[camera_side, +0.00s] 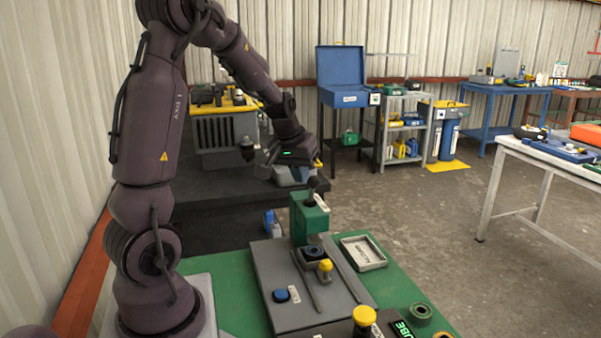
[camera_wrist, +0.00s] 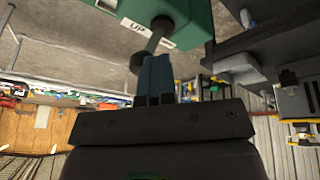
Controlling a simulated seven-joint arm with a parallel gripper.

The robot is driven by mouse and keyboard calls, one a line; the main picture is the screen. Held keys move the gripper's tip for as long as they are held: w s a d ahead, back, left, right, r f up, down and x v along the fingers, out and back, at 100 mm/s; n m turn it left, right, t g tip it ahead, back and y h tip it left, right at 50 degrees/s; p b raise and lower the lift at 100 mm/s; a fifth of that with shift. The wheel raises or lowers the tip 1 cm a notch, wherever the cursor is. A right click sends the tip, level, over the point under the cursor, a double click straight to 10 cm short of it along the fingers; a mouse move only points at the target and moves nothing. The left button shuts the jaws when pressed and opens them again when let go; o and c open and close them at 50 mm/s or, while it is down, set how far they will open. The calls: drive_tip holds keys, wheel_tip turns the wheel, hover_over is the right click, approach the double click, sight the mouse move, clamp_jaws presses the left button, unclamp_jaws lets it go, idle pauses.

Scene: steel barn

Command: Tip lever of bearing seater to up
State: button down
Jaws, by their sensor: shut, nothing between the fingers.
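The bearing seater is a green housing (camera_side: 309,220) on a grey base plate (camera_side: 285,295). Its lever (camera_side: 311,192) sticks out of the housing top and ends in a dark round knob (camera_side: 318,184). In the wrist view the green housing (camera_wrist: 120,8) fills the top, with a white label reading UP left of the lever shaft (camera_wrist: 155,42); a second label at the right is partly hidden. My gripper (camera_wrist: 155,62) is shut and empty. Its fingertips are right beside the knob (camera_wrist: 138,63), overlapping it in view; contact cannot be told. In the side view my gripper hand (camera_side: 290,152) is above and left of the lever.
A black bench (camera_side: 215,195) stands behind. The space above the tray looks clear.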

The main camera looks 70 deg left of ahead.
drive_tip(key=shift+f, duration=0.1)
drive_tip(key=s+a+r, duration=0.1)
drive_tip(key=s+a, duration=0.2)
drive_tip(key=s, duration=0.1)
drive_tip(key=s+d+r, duration=0.2)
drive_tip(key=d+r, duration=0.2)
drive_tip(key=r, duration=0.4)
drive_tip(key=shift+s+r, duration=0.15)
drive_tip(key=shift+r, duration=0.1)
drive_tip(key=s+d+m+t+h, duration=0.2)
drive_tip(key=d+m, duration=0.7)
drive_tip(key=d, duration=1.6)
drive_tip(key=shift+s+d+r+m, duration=0.35)
drive_tip(key=shift+s+r+m, duration=0.1)
drive_tip(key=shift+s, duration=0.35)
